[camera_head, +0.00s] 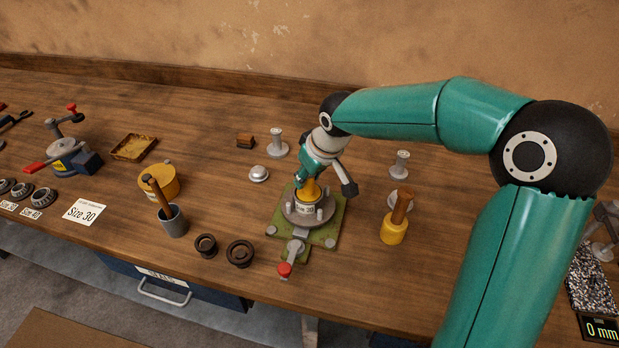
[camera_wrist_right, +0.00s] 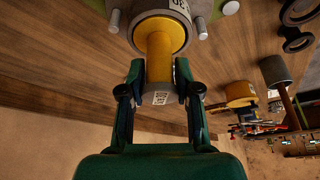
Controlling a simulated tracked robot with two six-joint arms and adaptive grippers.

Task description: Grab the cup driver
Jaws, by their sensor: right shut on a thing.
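The cup driver is a yellow tool (camera_head: 309,189) with a pale collar marked with a size 30 label. It stands upright at the grey hub (camera_head: 290,213) on the green base plate (camera_head: 333,226). My right gripper (camera_head: 306,177) comes down from above and is shut on the driver's yellow shaft. In the right wrist view, the yellow shaft (camera_wrist_right: 158,45) passes between the fingers of my right gripper (camera_wrist_right: 160,78). How deep the driver's lower end sits in the hub is hidden. My left gripper is in neither view.
A yellow-headed mallet (camera_head: 393,231) stands right of the base plate. Two dark rings (camera_head: 240,253) lie front left. Small metal parts (camera_head: 278,146) stand behind.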

